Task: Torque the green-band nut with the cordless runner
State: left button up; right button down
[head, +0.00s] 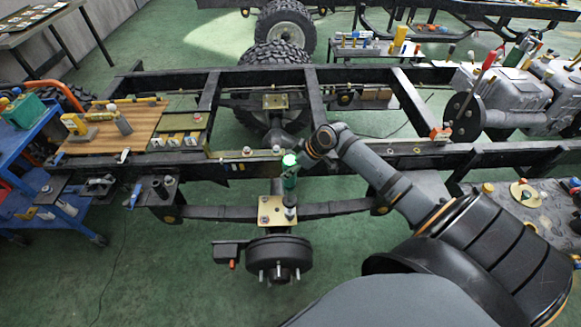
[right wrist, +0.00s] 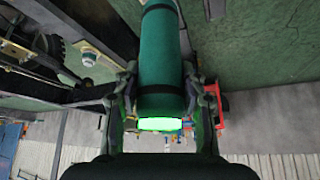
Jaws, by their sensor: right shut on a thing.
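The cordless runner (head: 290,181) is a green cylinder with dark bands, held upright over a brass plate (head: 273,203) on the axle and leaf spring. My right gripper (head: 294,160) is shut around its upper part. In the right wrist view the runner (right wrist: 160,55) lies between the two fingers, with a bright green glowing ring at its near end. Nuts (head: 264,220) show on the plate's left side. No green band is readable on any nut. My left gripper is out of view.
The black chassis frame (head: 232,167) runs across the view behind the runner. A brake drum (head: 278,253) with studs stands below the plate. A wooden board (head: 122,138) with tools is at left, beside a blue cart (head: 20,150). Green floor (head: 160,290) is free at lower left.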

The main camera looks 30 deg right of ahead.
jog(key=shift+f+b, duration=0.35)
jog(key=shift+f, duration=0.7)
dwell(1.1)
jog(key=shift+f+b, duration=0.35)
jog(key=shift+f, duration=0.2)
dwell(1.0)
jog(key=shift+f, duration=0.1)
dwell(0.4)
jog(key=shift+s+f+p, duration=0.1)
jog(key=shift+s+p, duration=0.05)
jog(key=shift+p, duration=0.45)
dwell(1.5)
jog(key=shift+r+p, duration=0.5)
jog(key=shift+p, duration=0.1)
jog(key=shift+w+r+p, duration=0.2)
jog(key=shift+r+p, duration=0.95)
jog(key=shift+r, duration=0.05)
